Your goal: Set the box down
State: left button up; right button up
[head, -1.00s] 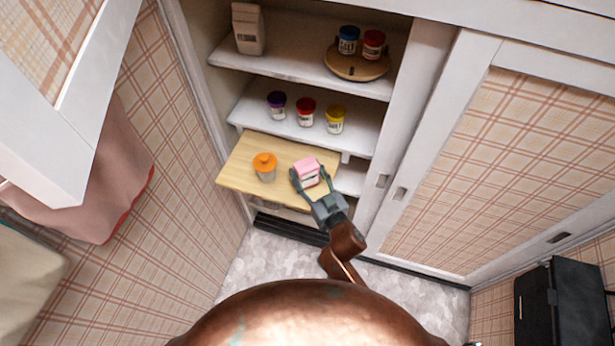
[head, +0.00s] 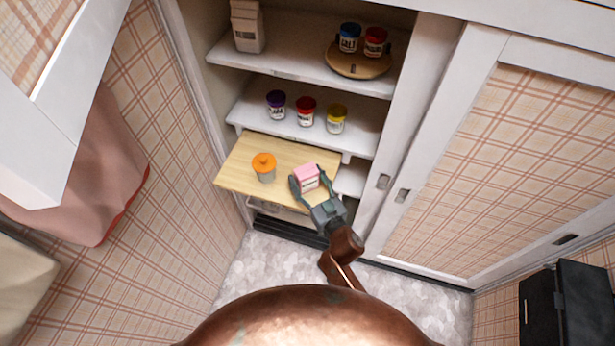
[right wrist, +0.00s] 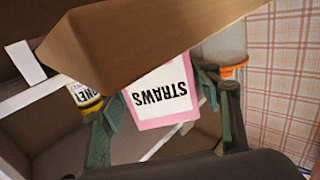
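The box is pink and white (head: 306,180) and is marked STRAWS. In the head view it is at the right part of a pale wooden pull-out board (head: 240,178). My right gripper (head: 309,184) has a finger on each side of the box and is shut on it. In the right wrist view the box (right wrist: 160,95) shows its label upside down between the two fingers (right wrist: 165,110). The board's edge (right wrist: 140,40) hides part of it there. I cannot tell whether the box touches the board. My left gripper is not in view.
A grey jar with an orange lid (head: 264,167) stands on the board left of the box. Several lidded jars stand on the shelves above, two on a round wooden tray (head: 357,66). A carton (head: 248,26) is upper left.

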jog(key=shift+o, duration=0.8)
jog(key=shift+r, duration=0.15)
jog(key=p+v, duration=0.1)
jog(key=v, duration=1.1)
